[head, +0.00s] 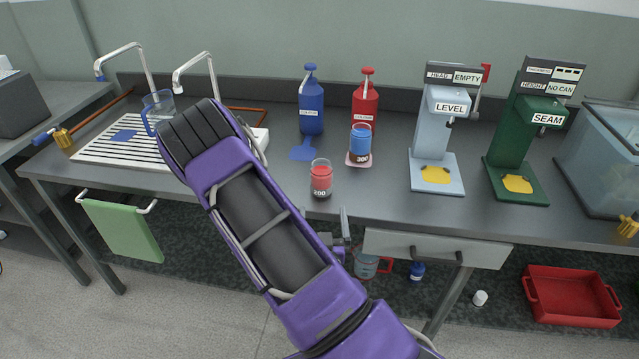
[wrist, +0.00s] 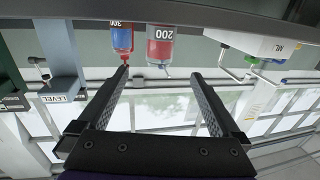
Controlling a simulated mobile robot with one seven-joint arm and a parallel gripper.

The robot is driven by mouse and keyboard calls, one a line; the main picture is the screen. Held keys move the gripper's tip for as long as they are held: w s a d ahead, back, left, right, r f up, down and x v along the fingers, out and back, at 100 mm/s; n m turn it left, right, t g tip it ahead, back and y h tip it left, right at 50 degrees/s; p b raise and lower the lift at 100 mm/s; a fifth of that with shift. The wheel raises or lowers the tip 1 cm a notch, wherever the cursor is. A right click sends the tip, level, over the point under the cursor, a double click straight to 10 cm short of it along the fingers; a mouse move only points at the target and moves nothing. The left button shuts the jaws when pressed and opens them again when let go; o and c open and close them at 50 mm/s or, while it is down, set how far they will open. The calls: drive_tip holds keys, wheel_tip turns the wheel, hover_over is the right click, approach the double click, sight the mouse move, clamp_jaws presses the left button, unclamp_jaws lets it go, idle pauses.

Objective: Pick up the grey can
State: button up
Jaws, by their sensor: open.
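I cannot surely make out a grey can. A small pale, whitish-grey cylinder (head: 479,297) sits low under the counter in the head view, and I cannot tell if it is the can. My gripper (wrist: 160,73) is open and empty in the wrist view, its two black fingers apart. That view is upside down, with a blue-filled beaker marked 300 (wrist: 122,38) and a red one marked 200 (wrist: 160,45) beyond the fingertips. In the head view my purple arm crosses the counter and hides much of my gripper.
The 200 beaker (head: 320,180) stands near the counter's front edge, the 300 beaker (head: 360,143) behind it. Blue (head: 311,100) and red (head: 366,102) bottles stand at the back. LEVEL (head: 432,135) and SEAM (head: 520,140) machines stand right. A red crate (head: 572,300) lies below.

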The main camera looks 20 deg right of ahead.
sight(322, 183)
drive_tip(key=b+x, duration=0.2)
drive_tip(key=x, duration=0.7)
drive_tip(key=shift+w, duration=0.1)
drive_tip(key=shift+x, duration=3.05)
drive_tip(key=shift+r, duration=0.1)
drive_tip(key=shift+c, duration=0.3)
drive_tip(key=c, duration=1.5)
